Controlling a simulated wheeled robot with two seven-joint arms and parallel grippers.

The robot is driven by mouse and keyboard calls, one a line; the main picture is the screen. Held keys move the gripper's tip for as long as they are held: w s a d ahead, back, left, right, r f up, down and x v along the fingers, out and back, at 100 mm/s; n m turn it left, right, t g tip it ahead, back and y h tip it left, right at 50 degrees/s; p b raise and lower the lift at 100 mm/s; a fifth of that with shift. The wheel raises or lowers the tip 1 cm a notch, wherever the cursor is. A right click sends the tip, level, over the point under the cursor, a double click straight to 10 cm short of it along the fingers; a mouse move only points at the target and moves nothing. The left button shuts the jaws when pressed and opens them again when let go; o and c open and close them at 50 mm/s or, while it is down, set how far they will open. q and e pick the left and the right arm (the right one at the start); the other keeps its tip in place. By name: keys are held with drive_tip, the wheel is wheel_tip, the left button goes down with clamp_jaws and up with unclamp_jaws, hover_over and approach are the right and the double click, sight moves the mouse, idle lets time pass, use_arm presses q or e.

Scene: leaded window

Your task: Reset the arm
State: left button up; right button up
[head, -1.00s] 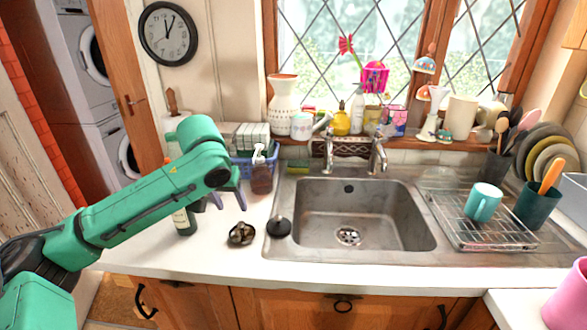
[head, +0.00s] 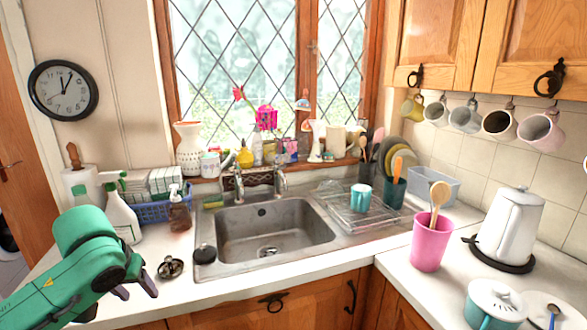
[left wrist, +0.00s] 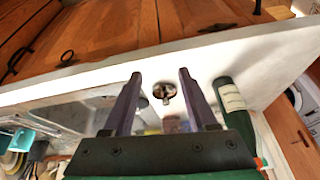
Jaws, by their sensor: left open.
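My left arm is green and comes in from the left in the head view. Its left gripper (head: 136,289) is over the counter's left front part, left of the sink. In the left wrist view the two dark fingers (left wrist: 159,88) are apart with nothing held between them. A small dark metal object (head: 170,267) lies on the counter just past the gripper; it also shows beyond the fingertips in the left wrist view (left wrist: 164,91). My right gripper is not in view.
The sink (head: 275,232) is to the right of the gripper. A spray bottle (head: 122,215) and a soap bottle (head: 179,213) stand behind it. A green bottle (left wrist: 230,100) stands near it in the left wrist view. A pink cup (head: 432,243) and a white kettle (head: 510,228) stand on the right counter.

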use_arm(q)
drive_tip(key=s+d+f+m+h, duration=0.2)
drive_tip(key=s+d+f+m, duration=0.1)
drive_tip(key=d+f, duration=0.45)
drive_tip(key=s+d+f+m+h, duration=0.1)
drive_tip(key=s+d+f+m, duration=0.1)
drive_tip(key=s+d+f, duration=0.5)
drive_tip(key=s+a+f+n+g+y, duration=0.1)
drive_tip(key=s+a+f+y, duration=0.1)
drive_tip(key=s+a+f, duration=0.5)
wheel_tip(320, 180, down, 22)
drive_tip(key=s+d+g, duration=0.1)
drive_tip(key=s, duration=0.1)
drive_tip(key=s+a+f+g, duration=0.1)
drive_tip(key=s+a+f, duration=0.1)
drive_tip(key=s+f, duration=1.3)
drive_tip(key=shift+s+a+f+m, duration=0.3)
drive_tip(key=shift+s+f, duration=0.1)
drive_tip(key=shift+s, duration=0.85)
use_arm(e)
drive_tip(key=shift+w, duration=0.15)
